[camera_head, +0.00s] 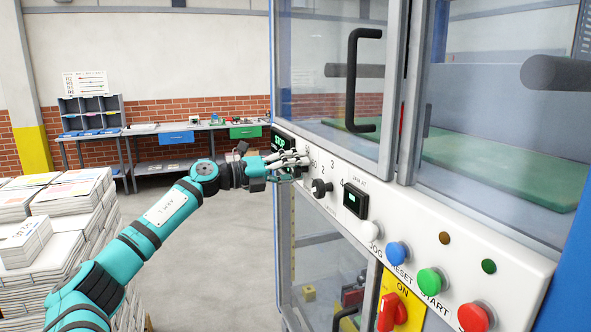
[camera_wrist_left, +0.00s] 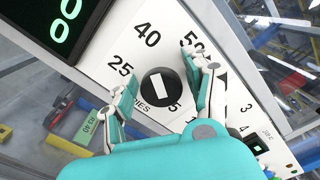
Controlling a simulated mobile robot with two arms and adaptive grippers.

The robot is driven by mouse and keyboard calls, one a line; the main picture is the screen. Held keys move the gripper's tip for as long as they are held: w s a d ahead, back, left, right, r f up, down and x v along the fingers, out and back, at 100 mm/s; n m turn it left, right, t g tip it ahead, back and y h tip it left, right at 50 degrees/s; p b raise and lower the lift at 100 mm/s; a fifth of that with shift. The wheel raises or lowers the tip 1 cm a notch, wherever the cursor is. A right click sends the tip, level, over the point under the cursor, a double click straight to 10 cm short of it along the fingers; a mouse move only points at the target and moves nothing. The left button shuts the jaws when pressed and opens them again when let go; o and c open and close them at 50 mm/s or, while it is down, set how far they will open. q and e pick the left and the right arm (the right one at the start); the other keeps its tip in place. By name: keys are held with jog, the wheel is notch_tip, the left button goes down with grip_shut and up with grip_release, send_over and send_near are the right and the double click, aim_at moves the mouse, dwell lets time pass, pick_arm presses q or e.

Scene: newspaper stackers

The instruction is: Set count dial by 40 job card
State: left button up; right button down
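The count dial is a round black knob (camera_wrist_left: 161,88) with a white bar, on a white panel with printed numbers 25, 40 and 50 around it. One end of the bar faces roughly toward the 40 (camera_wrist_left: 147,34); I cannot tell which end is the pointer. My left gripper (camera_wrist_left: 164,72) is open, with one finger on each side of the knob; contact is unclear. In the head view the left gripper (camera_head: 290,161) is at the panel's left end and hides this dial. My right gripper is not in view. I cannot identify a job card.
A display with green digits (camera_wrist_left: 66,18) is beside the dial. A second knob (camera_head: 321,187), a small counter (camera_head: 355,200), coloured push buttons (camera_head: 432,280) and a red switch (camera_head: 390,311) are along the panel. A door handle (camera_head: 352,80) is above. Paper stacks (camera_head: 45,255) stand left.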

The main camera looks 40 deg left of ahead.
aim_at(292, 170)
pick_arm(q)
jog(key=shift+o, duration=0.3)
jog(key=shift+s+a+f, duration=0.2)
jog(key=shift+s+a, duration=0.1)
jog(key=shift+s, duration=0.15)
jog(key=v, duration=0.2)
jog(key=shift+s+a, duration=0.1)
jog(key=shift+s, duration=0.15)
jog(key=v, duration=0.8)
jog(key=shift+s, duration=0.25)
jog(key=shift+a+r, duration=0.1)
